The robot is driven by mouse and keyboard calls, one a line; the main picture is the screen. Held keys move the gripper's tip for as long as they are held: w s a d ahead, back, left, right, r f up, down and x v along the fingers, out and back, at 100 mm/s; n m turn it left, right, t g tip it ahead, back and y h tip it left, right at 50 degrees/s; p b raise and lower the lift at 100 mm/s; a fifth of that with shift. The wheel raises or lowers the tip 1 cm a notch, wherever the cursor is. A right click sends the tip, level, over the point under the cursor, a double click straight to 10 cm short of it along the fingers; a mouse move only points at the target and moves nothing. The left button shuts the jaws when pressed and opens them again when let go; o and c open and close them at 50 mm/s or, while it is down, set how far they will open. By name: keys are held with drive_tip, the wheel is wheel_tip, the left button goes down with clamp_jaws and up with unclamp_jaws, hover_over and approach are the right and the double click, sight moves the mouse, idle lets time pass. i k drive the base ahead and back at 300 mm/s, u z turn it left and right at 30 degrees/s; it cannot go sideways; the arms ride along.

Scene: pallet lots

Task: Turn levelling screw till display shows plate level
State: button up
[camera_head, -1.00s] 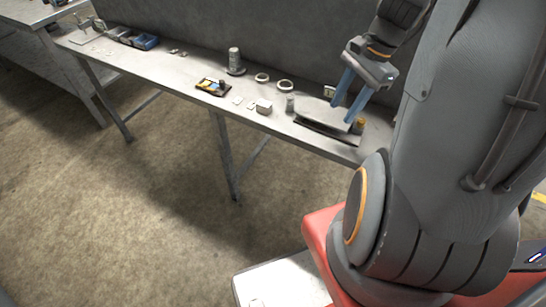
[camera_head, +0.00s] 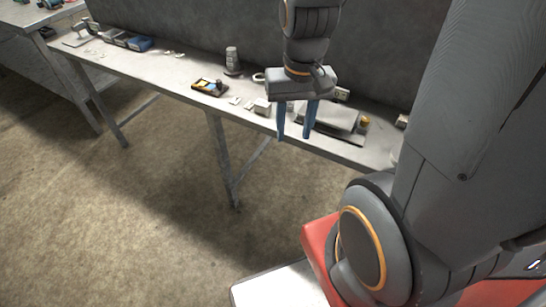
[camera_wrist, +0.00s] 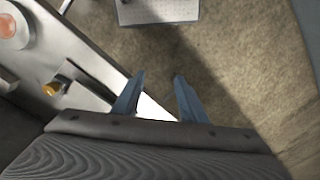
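The plate (camera_head: 335,118) is a flat grey slab lying on the right part of the long bench. The levelling screw, with a yellow-orange knob (camera_head: 363,121), stands at its right end. An orange-yellow knob (camera_wrist: 50,88) also shows at the left of the wrist view. A small pale box (camera_head: 341,94) stands behind the plate; I cannot tell if it is the display, and no reading is legible. My gripper (camera_head: 294,137) is open and empty, left of the knob and apart from it, over the bench's front edge. Its blue fingers (camera_wrist: 159,77) point past that edge in the wrist view.
Left of the plate, the bench (camera_head: 178,91) holds a small white block (camera_head: 262,106), a dark tray with coloured parts (camera_head: 210,87) and a grey stacked cylinder (camera_head: 232,60). A wall rises behind. The floor in front is clear.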

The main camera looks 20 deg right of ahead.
sight(364, 122)
drive_tip(key=u, duration=0.9)
drive_tip(key=k, duration=0.8)
drive_tip(key=z, duration=0.3)
